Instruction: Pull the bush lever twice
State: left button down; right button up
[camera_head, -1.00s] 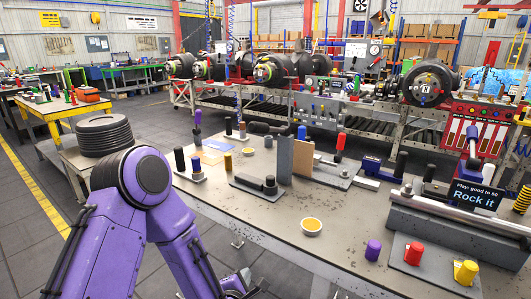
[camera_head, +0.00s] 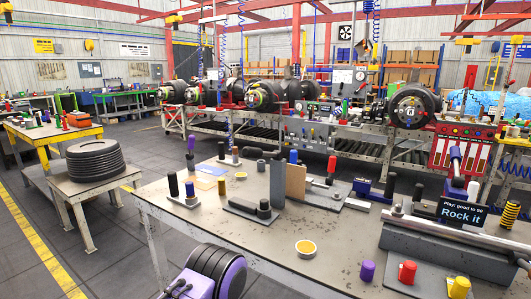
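No part is labelled as the bush lever, so I cannot tell for certain which it is. A red-topped upright handle (camera_head: 331,167) stands on a grey plate further left on the workbench (camera_head: 345,232). A purple and black joint of my arm (camera_head: 218,270) shows at the bottom, by the bench's front edge. Neither of my grippers is in view.
An upright grey plate (camera_head: 277,185) stands mid-bench. A stack of black discs (camera_head: 94,160) sits on a side table at left.

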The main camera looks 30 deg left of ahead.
aim_at(248, 152)
jog(key=z, duration=1.45)
jog(key=k, duration=1.2)
jog(key=u, duration=1.35)
jog(key=i, duration=0.45)
